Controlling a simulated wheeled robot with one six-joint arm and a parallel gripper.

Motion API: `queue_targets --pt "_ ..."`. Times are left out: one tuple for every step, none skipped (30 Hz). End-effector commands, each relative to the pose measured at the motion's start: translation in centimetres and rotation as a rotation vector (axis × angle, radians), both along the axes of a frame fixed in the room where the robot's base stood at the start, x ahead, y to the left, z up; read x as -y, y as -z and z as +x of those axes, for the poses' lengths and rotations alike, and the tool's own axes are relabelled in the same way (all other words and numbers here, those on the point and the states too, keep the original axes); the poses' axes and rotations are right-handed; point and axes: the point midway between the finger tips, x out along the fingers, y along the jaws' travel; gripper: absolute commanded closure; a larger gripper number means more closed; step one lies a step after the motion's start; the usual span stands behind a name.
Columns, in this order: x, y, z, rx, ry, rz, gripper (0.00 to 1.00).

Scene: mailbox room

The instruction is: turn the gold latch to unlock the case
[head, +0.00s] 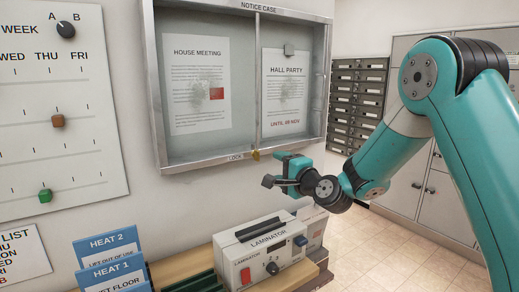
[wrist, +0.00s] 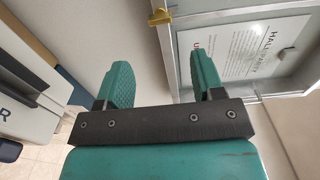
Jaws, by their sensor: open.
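The notice case (head: 160,85) hangs on the wall, with a metal frame and two glass panes over posters. Its gold latch (head: 256,155) is small and sits on the bottom frame beside the word LOCK. In the wrist view the gold latch (wrist: 160,17) shows at the top, beyond and between my fingertips. My gripper (head: 272,168) is just below and right of the latch in the head view. In the wrist view my gripper (wrist: 162,78) has its two teal fingers apart with nothing between them. The latch looks clear of both fingers.
A white laminator (head: 262,262) stands on the wooden shelf below the case, under my gripper. Blue HEAT folders (head: 108,262) stand to its left. A board with sliders (head: 60,120) is on the left wall. Grey mailboxes (head: 357,100) stand behind at right.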

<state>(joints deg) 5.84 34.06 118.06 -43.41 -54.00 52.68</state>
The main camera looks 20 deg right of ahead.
Motion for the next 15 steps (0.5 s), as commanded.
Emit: queue_targets --pt "-0.5 -0.6 1.2 0.000 -0.003 -0.001 0.38" --pt "-0.8 -0.6 1.8 0.000 -0.004 -0.001 0.38" --pt "-1.0 -0.6 2.7 0.000 -0.003 -0.001 0.38" --pt "-1.2 -0.6 3.4 0.001 -0.003 -0.002 0.38" --pt "-1.5 -0.5 4.0 0.000 -0.004 -0.002 0.38" --pt "-1.7 -0.5 4.8 0.000 -0.003 -0.001 0.38" --pt "-1.9 -0.4 5.4 0.000 -0.003 -0.002 0.38" --pt "-2.1 -0.5 6.0 -0.001 -0.003 -0.001 0.38" --pt "-2.3 -0.4 6.7 0.000 -0.003 -0.001 0.38" --pt "-2.5 -0.4 7.2 0.001 -0.002 -0.002 0.38" --pt "-2.6 -0.3 7.6 0.001 -0.002 -0.002 0.38" --pt "-2.7 -0.3 8.1 0.000 -0.002 -0.001 0.38" --pt "-2.8 -0.2 8.5 0.000 -0.002 -0.002 0.38" --pt "-2.9 -0.2 8.7 0.000 -0.002 -0.002 0.38" --pt "-3.0 -0.2 9.0 0.000 -0.002 -0.001 0.38"
